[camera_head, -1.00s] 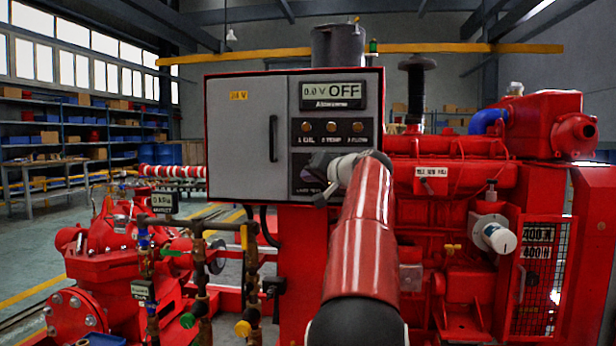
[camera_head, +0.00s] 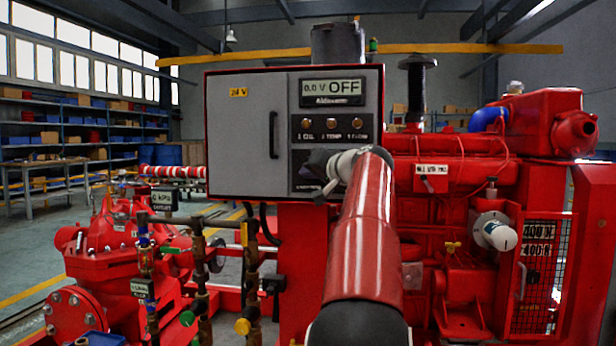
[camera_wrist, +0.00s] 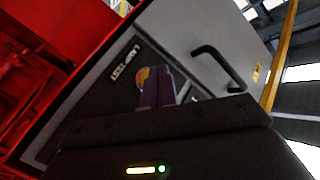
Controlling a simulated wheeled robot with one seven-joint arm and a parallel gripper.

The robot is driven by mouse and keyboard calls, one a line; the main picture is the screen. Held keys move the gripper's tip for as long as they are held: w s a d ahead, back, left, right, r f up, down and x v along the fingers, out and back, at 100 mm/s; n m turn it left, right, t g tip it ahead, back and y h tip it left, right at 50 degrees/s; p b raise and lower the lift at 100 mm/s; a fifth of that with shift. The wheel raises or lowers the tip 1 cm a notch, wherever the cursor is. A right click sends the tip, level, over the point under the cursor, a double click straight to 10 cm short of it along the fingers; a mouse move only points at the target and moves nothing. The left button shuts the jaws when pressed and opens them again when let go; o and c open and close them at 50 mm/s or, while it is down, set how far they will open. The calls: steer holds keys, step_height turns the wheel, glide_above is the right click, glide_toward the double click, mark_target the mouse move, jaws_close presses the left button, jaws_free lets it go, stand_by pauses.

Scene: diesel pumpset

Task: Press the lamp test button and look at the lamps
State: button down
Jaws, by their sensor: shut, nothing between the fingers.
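The grey control box has a dark lamp strip with a row of three small amber lamps (camera_head: 331,123) under the display, which reads 0.0 V OFF. I cannot tell whether they are lit. Below is a dark plate (camera_head: 304,160). In the wrist view a label ending in TEST (camera_wrist: 124,62) shows on it, beside a round yellowish button (camera_wrist: 143,74). My gripper (camera_wrist: 154,88) is shut and empty, its purple fingertips right at the button and covering part of it. Contact cannot be told. In the head view my gripper (camera_head: 320,190) is in front of this plate, partly hidden by my arm.
The box door with its dark handle (camera_head: 273,136) is left of the plate; the handle (camera_wrist: 215,65) is also close in the wrist view. Red engine parts (camera_head: 450,190) stand to the right, and pipes with valves (camera_head: 200,270) stand lower left.

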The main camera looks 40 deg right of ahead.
steer(key=shift+s+a+b, duration=1.6)
steer(key=shift+s+a, duration=0.05)
steer(key=shift+a, duration=0.3)
